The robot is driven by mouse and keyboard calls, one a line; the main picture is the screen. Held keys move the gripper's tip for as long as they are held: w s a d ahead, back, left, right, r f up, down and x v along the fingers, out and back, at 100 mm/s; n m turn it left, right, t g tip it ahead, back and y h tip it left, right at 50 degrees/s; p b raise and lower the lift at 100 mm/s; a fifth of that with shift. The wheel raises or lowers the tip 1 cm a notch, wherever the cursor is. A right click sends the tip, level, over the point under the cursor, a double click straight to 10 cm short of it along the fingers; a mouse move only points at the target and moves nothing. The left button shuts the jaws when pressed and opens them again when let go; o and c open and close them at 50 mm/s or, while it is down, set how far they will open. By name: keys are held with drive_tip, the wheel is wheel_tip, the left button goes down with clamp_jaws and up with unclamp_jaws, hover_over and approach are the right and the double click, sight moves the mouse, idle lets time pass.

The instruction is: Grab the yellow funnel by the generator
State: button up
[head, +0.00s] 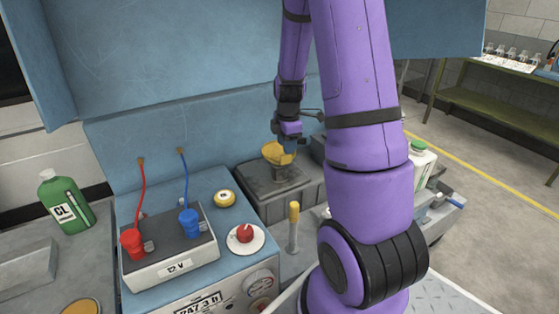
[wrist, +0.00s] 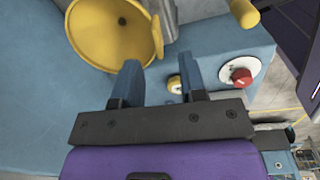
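The yellow funnel (head: 278,153) sits with its wide mouth up on a dark grey box beside the blue generator (head: 215,187). In the wrist view the funnel (wrist: 103,38) is at the upper left, its round bowl facing the camera. My gripper (head: 287,144) is right at the funnel in the head view, partly covering its rim. In the wrist view my gripper (wrist: 160,82) is open, its two blue fingers apart with nothing held between them. The left finger is just below the funnel's rim; whether it touches cannot be told.
A 12 V box (head: 170,255) with red and blue clamps stands on the generator, near a red button (head: 245,233). A yellow-topped rod (head: 294,225) stands right of it. A green bottle (head: 65,202) is at left. My arm hides part of the right side.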

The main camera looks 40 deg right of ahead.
sight(286, 156)
drive_tip(key=shift+w+d+f, duration=0.1)
drive_tip(key=shift+w+f, duration=0.05)
drive_tip(key=shift+f, duration=1.15)
drive_tip(key=shift+w+d+f, duration=0.1)
drive_tip(key=shift+f, duration=1.15)
drive_tip(key=shift+c, duration=0.2)
drive_tip(key=shift+a, duration=0.1)
clamp_jaws()
